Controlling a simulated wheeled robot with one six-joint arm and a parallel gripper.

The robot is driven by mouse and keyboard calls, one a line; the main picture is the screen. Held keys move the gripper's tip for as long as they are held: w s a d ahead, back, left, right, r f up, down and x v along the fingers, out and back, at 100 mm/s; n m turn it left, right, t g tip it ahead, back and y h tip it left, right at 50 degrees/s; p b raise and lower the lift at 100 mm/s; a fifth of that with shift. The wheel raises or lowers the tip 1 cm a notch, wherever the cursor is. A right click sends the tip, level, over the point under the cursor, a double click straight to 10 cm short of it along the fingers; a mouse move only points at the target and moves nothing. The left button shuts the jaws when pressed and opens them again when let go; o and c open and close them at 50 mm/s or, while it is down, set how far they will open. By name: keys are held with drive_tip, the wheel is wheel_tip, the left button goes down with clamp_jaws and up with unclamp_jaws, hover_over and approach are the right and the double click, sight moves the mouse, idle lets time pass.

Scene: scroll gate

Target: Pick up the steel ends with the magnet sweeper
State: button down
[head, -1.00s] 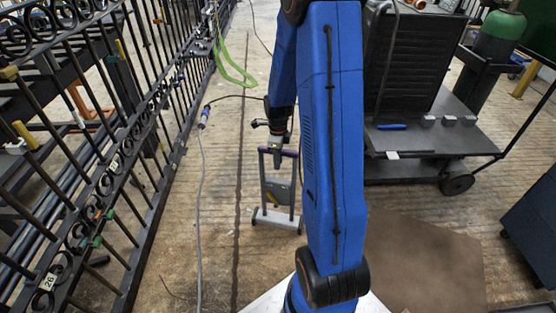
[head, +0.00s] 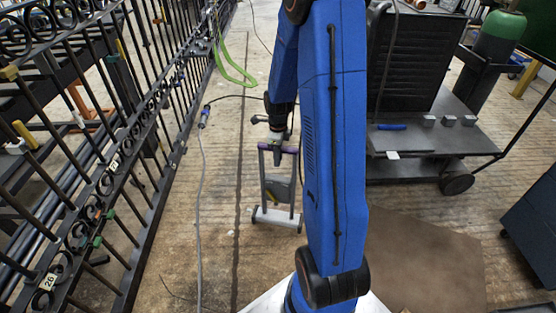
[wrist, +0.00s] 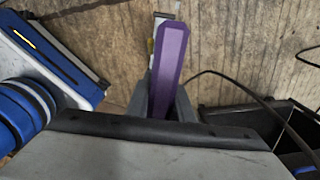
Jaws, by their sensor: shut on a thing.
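The magnet sweeper (head: 292,198) stands upright on the plank floor left of my blue arm, with a grey frame, a wide pale base and a purple handle bar on top. In the head view my gripper (head: 277,153) is at this bar. In the wrist view the purple handle (wrist: 170,60) lies between the grey jaws of my gripper (wrist: 163,103), which is shut on it. The base appears to be at floor level; I cannot tell whether it touches. I cannot make out any steel ends for certain on the floor.
A black scrolled iron gate (head: 112,165) runs along the left. A grey cable (head: 201,165) and a green hose (head: 232,73) lie near it. A dark cart (head: 430,137) with several small grey blocks stands at the right, and a brown mat (head: 425,260) lies in front of it.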

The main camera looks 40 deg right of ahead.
drive_tip(key=shift+r, duration=2.8)
drive_tip(key=shift+w, duration=0.1)
